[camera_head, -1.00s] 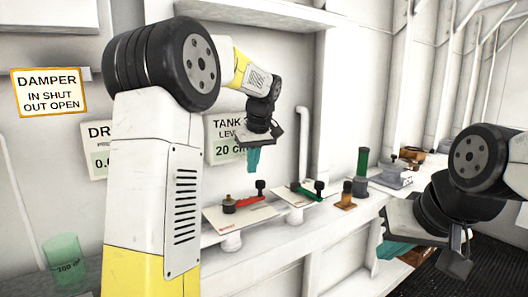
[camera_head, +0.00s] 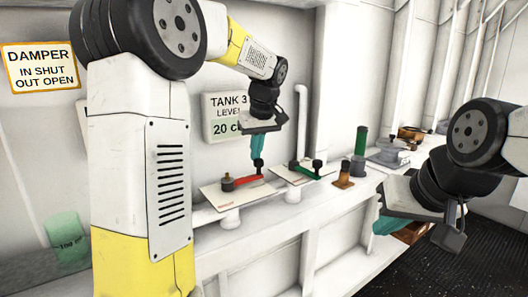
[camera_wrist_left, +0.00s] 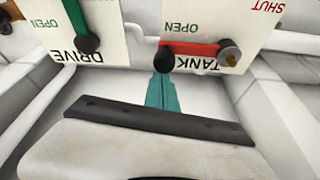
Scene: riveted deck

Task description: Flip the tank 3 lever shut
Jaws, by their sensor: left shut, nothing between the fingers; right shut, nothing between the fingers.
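The tank lever (camera_head: 246,181) is red with a black knob (camera_head: 259,163) and a brass pivot (camera_head: 228,183), on a white plate (camera_head: 215,198). In the left wrist view the plate reads TANK, OPEN and SHUT (camera_wrist_left: 268,7); the red lever (camera_wrist_left: 192,48) lies along the OPEN side. My left gripper (camera_head: 257,150) points down with teal fingers shut and empty, its tips right at the knob. Whether they touch it I cannot tell. In the left wrist view the fingers (camera_wrist_left: 162,92) end just by the knob. My right gripper (camera_head: 386,224) is shut and empty, off to the right.
A green lever (camera_head: 305,172) on a plate marked DRIVE (camera_wrist_left: 82,52) stands close beside the tank lever. A sign (camera_head: 225,115) reads TANK 3 LEVEL. A brown-and-black fitting (camera_head: 343,176) and a green cylinder (camera_head: 361,140) stand farther along the ledge.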

